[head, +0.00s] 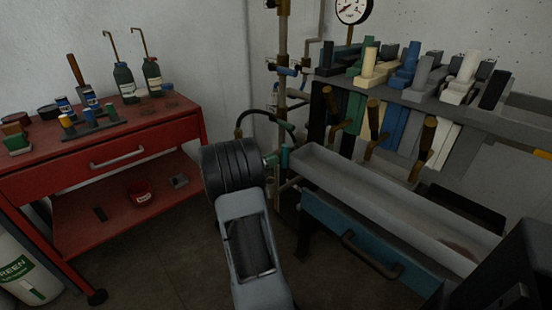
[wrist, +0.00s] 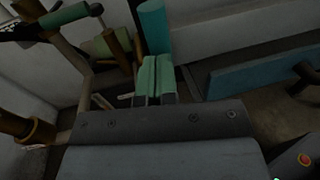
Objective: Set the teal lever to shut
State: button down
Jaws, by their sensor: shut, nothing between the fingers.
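In the wrist view the teal handle (wrist: 153,26) rises straight beyond my fingertips. My gripper (head: 271,160) is shut and empty, its green-padded fingers pointing at the handle from the left in the head view. In the wrist view the gripper's fingers (wrist: 157,73) lie side by side with only a thin line between them. I cannot tell whether the fingertips touch the handle. The lever's pivot is hidden.
A grey trough (head: 385,205) above a blue drawer (head: 365,240) borders the right. A red cart (head: 110,150) is at left, with open floor between.

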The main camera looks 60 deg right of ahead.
jog(key=p+v, duration=0.1)
jog(key=v, duration=1.1)
jog(key=shift+w+p, duration=0.2)
jog(key=shift+p, duration=0.15)
jog(key=shift+a+f, duration=0.1)
jog(key=shift+f, duration=0.05)
notch_tip(320, 180, down, 6)
jog(key=s+a+m+y, duration=0.2)
jog(key=s+m+y, duration=0.1)
jog(key=y, duration=0.1)
jog(key=s+a+r+m+t+y+p, duration=0.2)
jog(key=a+r+m+y+p, duration=0.1)
jog(key=a, duration=0.3)
jog(key=s+a+r+m+t+y+p, duration=0.1)
jog(key=s+a+r+m+y+p, duration=0.1)
jog(key=a+r+m+y+p, duration=0.3)
jog(key=s+a+r+m+t+y+p, duration=0.1)
jog(key=s+a+r+t+y+p, duration=0.2)
jog(key=a+r+t+p, duration=0.5)
jog(key=a+r+y+p, duration=0.1)
jog(key=a+r+p, duration=0.3)
jog(key=a+r, duration=0.6)
notch_tip(320, 180, up, 2)
jog(key=shift+a+r+m, duration=0.1)
jog(key=shift+a+m, duration=0.05)
jog(key=shift+m, duration=0.25)
